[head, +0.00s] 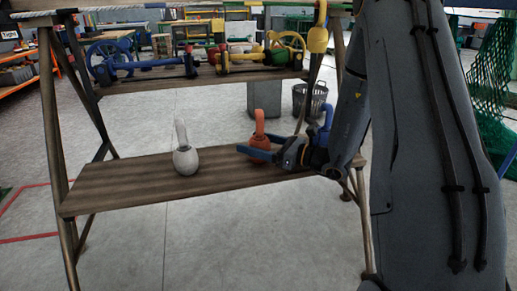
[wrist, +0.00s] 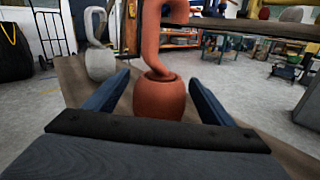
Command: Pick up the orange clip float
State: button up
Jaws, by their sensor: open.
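The orange clip float (head: 260,131) stands upright near the right end of the lower wooden shelf (head: 120,184). It has a rounded body and a hooked clip on top. In the wrist view the orange clip float (wrist: 159,100) stands between the two blue fingers of my gripper (wrist: 157,92). The fingers are apart, with a gap showing on the left side of the float. In the head view my gripper (head: 252,153) reaches in from the right at the float and hides part of its body.
A white clip float (head: 186,155) stands on the same shelf to the left; it also shows in the wrist view (wrist: 99,60). Bare shelf lies between the two floats.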

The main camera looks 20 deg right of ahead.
jog(key=x, duration=0.2)
jog(key=shift+w+a, duration=0.25)
jog(key=shift+w, duration=0.05)
jog(key=c, duration=1.1)
jog(key=shift+c, duration=0.2)
